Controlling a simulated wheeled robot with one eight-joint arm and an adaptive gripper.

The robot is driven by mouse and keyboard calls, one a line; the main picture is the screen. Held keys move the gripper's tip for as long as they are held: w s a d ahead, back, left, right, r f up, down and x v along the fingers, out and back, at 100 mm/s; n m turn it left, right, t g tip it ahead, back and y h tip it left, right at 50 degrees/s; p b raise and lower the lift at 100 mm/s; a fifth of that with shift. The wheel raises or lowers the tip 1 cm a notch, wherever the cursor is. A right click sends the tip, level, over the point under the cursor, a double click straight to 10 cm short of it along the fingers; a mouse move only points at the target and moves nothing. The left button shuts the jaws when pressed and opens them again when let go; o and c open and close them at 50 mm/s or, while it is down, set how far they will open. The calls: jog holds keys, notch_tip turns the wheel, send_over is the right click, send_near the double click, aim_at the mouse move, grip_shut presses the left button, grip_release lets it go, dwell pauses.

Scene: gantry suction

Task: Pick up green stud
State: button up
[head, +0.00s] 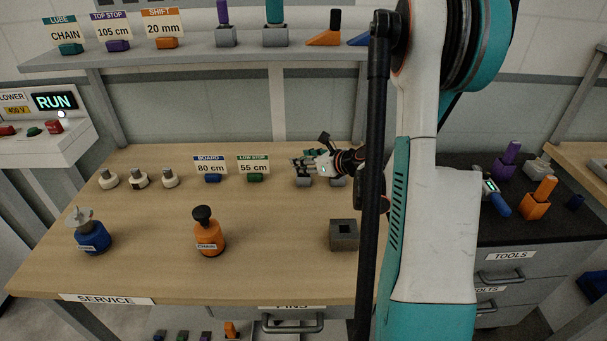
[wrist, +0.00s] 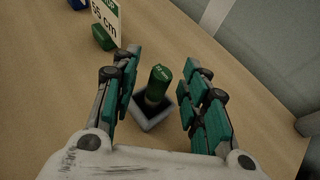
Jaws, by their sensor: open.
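The green stud (wrist: 158,82) stands in a small grey square holder (wrist: 152,120) on the wooden bench in the wrist view. It has a green cap with a small label and a paler lower part. My gripper (wrist: 154,85) is open, with one teal-padded finger on each side of the stud. I see no finger touching it, though the exact depth is hard to judge. In the head view my gripper (head: 304,161) is over the back of the bench, and it hides the stud there.
A green sign base with a 55 cm card (head: 253,168) stands left of my gripper. An empty-looking grey block (head: 344,235) is nearer the front. An orange CHAIN bottle (head: 208,232) and a blue can (head: 92,236) stand left. A shelf (head: 180,52) runs above the back.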

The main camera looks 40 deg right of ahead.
jog(key=shift+w+f, duration=0.2)
jog(key=shift+w, duration=0.15)
grip_shut()
jog(key=shift+r, duration=0.1)
